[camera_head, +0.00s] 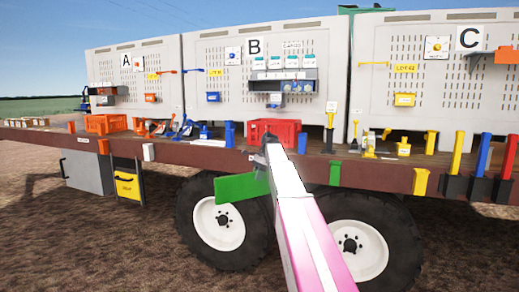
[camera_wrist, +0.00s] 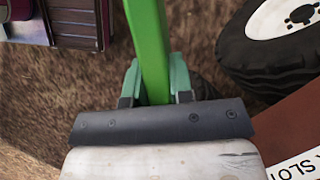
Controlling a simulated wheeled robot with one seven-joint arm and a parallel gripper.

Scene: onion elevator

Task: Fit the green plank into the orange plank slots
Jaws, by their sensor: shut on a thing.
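A green plank (camera_head: 238,187) hangs in front of the trailer's side, tilted slightly. My gripper (camera_wrist: 158,85) is shut on the green plank, which runs up between its two fingers in the wrist view (camera_wrist: 148,35). In the head view my arm hides most of the grip. Another orange bracket (camera_head: 103,146) is further left. I cannot tell the shape of their openings.
The brown beam (camera_head: 380,177) also carries a green bracket (camera_head: 335,172) and a yellow bracket (camera_head: 420,181). Large wheels (camera_head: 219,225) stand below. A yellow box (camera_head: 127,187) and a grey box (camera_head: 88,172) hang at the left. Red crates (camera_head: 273,131) stand on the deck.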

